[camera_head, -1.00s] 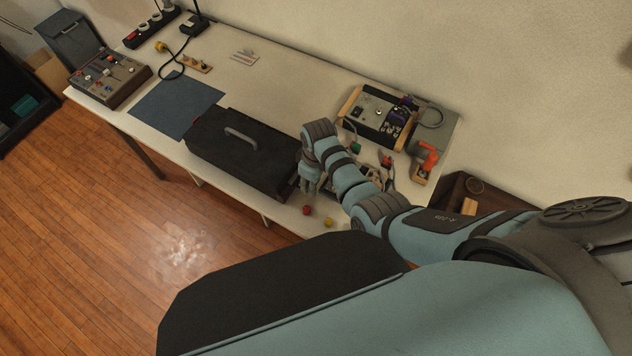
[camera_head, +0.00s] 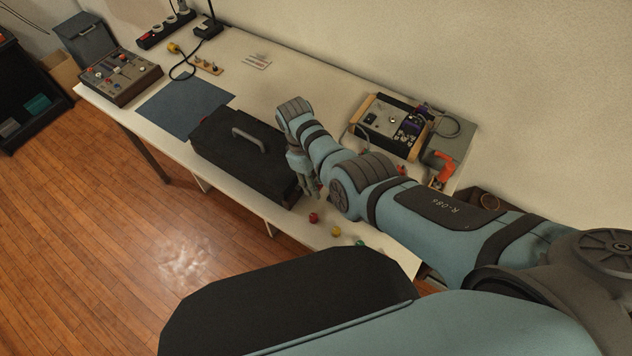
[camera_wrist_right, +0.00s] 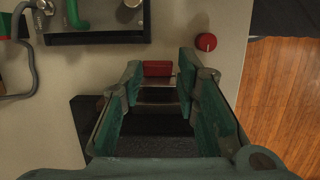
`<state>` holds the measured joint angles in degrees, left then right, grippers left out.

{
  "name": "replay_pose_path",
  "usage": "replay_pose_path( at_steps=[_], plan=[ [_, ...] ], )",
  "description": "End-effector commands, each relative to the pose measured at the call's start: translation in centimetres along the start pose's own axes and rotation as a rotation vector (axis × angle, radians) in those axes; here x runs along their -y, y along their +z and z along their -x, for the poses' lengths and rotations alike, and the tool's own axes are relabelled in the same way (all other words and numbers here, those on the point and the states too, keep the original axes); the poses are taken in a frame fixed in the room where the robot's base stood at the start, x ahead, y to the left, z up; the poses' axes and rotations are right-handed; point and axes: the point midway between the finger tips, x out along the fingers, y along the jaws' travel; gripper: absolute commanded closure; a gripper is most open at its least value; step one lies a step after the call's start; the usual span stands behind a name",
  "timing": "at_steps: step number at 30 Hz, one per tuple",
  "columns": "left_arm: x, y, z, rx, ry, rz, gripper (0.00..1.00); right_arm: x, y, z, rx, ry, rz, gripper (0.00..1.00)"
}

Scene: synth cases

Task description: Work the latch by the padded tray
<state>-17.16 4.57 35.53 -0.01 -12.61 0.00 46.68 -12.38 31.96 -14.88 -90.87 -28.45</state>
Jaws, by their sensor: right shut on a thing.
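A closed black case (camera_head: 228,152) with a grey handle (camera_head: 250,138) lies near the front edge of the workbench. My right gripper (camera_head: 306,186) is at the case's right end, pointing down. In the right wrist view, my right gripper (camera_wrist_right: 160,70) has its fingers around a dark part with metal bands and a red end block (camera_wrist_right: 157,68), which looks like the latch. The exact contact is hard to see. I cannot clearly make out a padded tray. My left gripper is out of view.
Red (camera_head: 313,217) and yellow (camera_head: 336,232) knobs lie right of the gripper. A blue mat (camera_head: 185,108) lies bare.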

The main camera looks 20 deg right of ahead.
Motion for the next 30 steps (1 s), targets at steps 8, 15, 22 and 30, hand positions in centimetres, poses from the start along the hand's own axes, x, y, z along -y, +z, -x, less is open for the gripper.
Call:
replay_pose_path(
  at_steps=[8,15,22,30],
  plan=[
    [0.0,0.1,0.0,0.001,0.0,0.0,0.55,-0.1,0.0,0.0,-0.001,0.003,-0.001,0.55],
    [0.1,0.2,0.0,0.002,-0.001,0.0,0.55,-0.1,-0.1,0.8,-0.002,0.002,0.0,0.55],
    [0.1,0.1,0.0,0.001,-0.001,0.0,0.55,-0.2,-0.2,6.5,-0.005,0.004,-0.001,0.55],
    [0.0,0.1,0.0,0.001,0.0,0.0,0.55,-0.3,-0.1,11.7,0.0,0.001,-0.001,0.55]
  ],
)
